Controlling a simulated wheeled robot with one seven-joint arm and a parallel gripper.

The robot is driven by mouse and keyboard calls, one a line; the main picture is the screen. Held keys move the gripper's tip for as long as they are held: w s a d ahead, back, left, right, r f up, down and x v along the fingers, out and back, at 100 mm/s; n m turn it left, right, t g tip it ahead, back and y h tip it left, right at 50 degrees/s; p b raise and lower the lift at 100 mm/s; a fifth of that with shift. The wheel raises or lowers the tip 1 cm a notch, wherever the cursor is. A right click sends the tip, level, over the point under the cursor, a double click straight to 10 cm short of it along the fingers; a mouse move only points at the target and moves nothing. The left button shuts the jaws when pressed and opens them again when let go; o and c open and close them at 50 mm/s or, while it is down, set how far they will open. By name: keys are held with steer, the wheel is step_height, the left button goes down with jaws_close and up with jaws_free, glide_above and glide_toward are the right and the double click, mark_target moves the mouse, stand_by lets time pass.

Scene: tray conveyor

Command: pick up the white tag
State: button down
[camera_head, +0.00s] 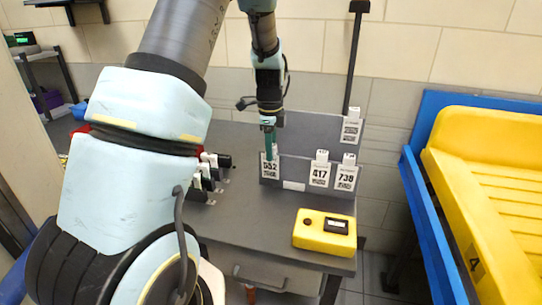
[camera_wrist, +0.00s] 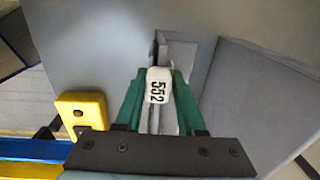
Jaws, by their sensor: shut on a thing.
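The white tag marked 552 (camera_head: 270,170) is at the left end of the grey rack (camera_head: 294,186) on the table. My gripper (camera_head: 269,150) points down over it, with its green fingers at the tag's top. In the wrist view my gripper (camera_wrist: 160,78) is shut on this tag (camera_wrist: 157,88), one finger on each side, with the number 552 facing the camera. I cannot tell whether the tag still touches the rack. Other white tags, 417 (camera_head: 319,175) and 738 (camera_head: 346,178), stand to its right, and another (camera_head: 350,131) is higher on the back panel.
A yellow box with a dark screen (camera_head: 310,240) sits at the table's front right; it also shows in the wrist view (camera_wrist: 70,110). Black and white pieces (camera_head: 208,175) stand on the left. A dark post (camera_head: 354,60) rises behind. A yellow tray (camera_head: 480,170) lies on the blue conveyor (camera_head: 420,195).

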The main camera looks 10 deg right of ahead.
steer(key=r+b, duration=0.1)
steer(key=r, duration=0.1)
steer(key=r+b, duration=0.1)
steer(key=r, duration=0.1)
steer(key=s+r, duration=0.1)
steer(key=r, duration=0.2)
steer(key=shift+a+b, duration=0.25)
steer(key=shift+b, duration=0.15)
steer(key=s+a+b, duration=0.4)
steer(key=s+a, duration=0.1)
steer(key=s, duration=0.7)
steer(key=shift+a, duration=0.35)
steer(key=shift+r, duration=0.1)
step_height(320, 180, up, 6)
steer(key=p, duration=0.5)
steer(key=shift+r+p, duration=0.15)
steer(key=shift+p, duration=0.25)
